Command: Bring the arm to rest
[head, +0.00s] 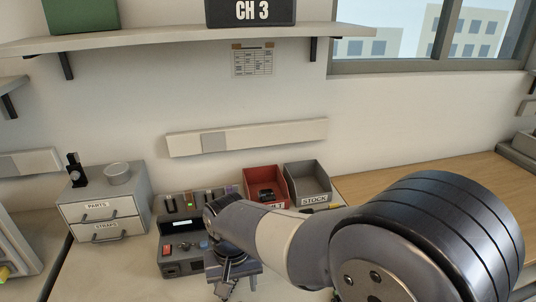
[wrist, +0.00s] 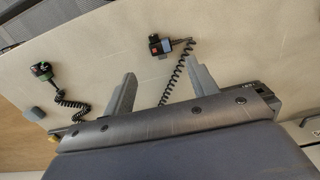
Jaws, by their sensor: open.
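My arm (head: 300,245) reaches in from the lower right of the head view, over the bench. My gripper (head: 236,282) points down at the bench, in front of a grey radio charger unit (head: 180,248). In the wrist view my gripper (wrist: 162,72) shows two grey fingers spread apart, with nothing between them. A black and green handset (wrist: 42,70) with a coiled cord lies to the left. My arm hides part of the bench.
A red bin (head: 266,176) with a dark item inside and a grey STOCK bin (head: 309,181) stand behind my arm. A drawer unit (head: 104,214) stands at the left. A shelf (head: 190,37) hangs above.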

